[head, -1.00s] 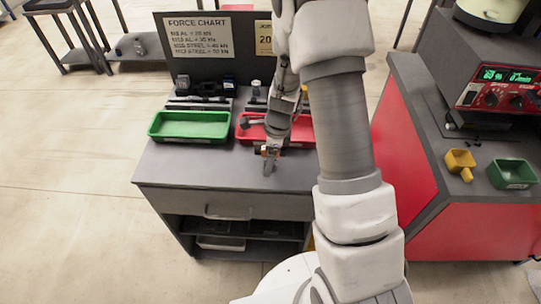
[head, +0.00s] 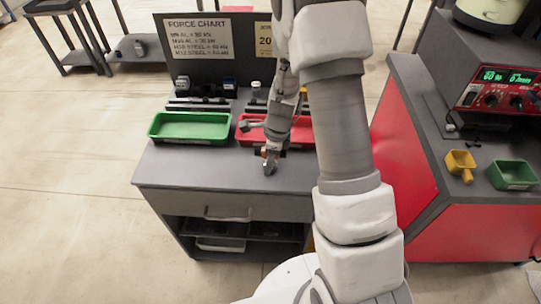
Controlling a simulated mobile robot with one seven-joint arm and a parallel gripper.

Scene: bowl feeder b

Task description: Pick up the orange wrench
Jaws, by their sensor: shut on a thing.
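My gripper (head: 270,166) points down over the front part of the grey workbench top, just in front of the red tray. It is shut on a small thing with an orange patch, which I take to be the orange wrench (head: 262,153). The wrench is mostly hidden by the fingers and too small to make out its shape. I cannot tell whether it touches the bench top.
A green tray (head: 190,126) stands left of the red tray (head: 302,131), which my arm partly covers. A force chart panel (head: 200,36) rises behind. A red side bench (head: 405,150) at right holds a yellow scoop (head: 460,163) and a green bin (head: 512,174). The bench's front left is clear.

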